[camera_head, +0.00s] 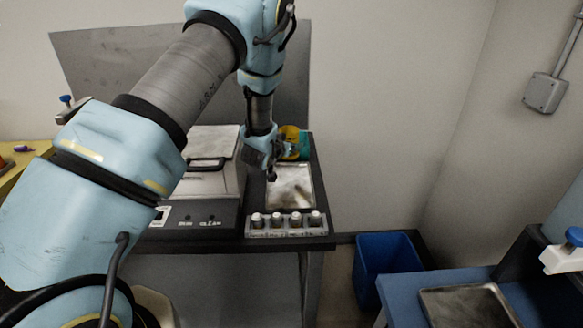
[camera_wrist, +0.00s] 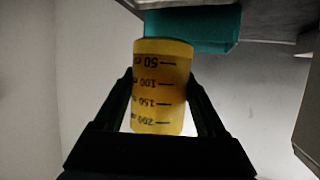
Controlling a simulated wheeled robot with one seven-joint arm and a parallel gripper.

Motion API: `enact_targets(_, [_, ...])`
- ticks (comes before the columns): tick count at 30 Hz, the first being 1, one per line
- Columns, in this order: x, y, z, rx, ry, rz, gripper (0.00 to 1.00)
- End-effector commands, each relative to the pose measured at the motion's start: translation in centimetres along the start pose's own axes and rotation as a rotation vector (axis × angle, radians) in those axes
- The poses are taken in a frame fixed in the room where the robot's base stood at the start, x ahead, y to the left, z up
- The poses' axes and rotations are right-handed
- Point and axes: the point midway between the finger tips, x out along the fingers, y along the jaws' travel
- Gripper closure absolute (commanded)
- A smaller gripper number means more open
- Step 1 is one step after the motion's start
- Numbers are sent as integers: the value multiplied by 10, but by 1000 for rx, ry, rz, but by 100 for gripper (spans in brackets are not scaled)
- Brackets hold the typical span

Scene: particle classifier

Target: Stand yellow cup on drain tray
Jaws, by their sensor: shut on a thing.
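The yellow cup (camera_head: 289,138) is translucent, with dark volume marks. My gripper (camera_wrist: 160,95) is shut on it, one finger on each side of the cup (camera_wrist: 160,110) in the wrist view. In the head view my gripper (camera_head: 283,150) and the cup are at the back of the dark bench, beyond a shallow metal tray (camera_head: 300,197). Another metal tray (camera_head: 465,308) lies on the blue surface at lower right. I cannot tell which one is the drain tray. My wrist partly hides the cup in the head view.
A teal block (camera_wrist: 195,28) is close to the cup. A grey machine (camera_head: 205,185) stands left of the back tray, and a rack of several capped vials (camera_head: 288,230) stands in front. A blue bin (camera_head: 385,255) is on the floor between bench and blue surface.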

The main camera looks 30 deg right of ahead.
Motion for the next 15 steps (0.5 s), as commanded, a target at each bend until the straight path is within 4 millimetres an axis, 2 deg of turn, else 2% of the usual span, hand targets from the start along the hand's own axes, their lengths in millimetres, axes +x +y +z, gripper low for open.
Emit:
enact_targets(4, [8,0,19,1,-2,0,94])
enact_targets(11, [15,0,35,1,-1,0,94])
enact_targets(15, [21,0,52,1,-3,1,94])
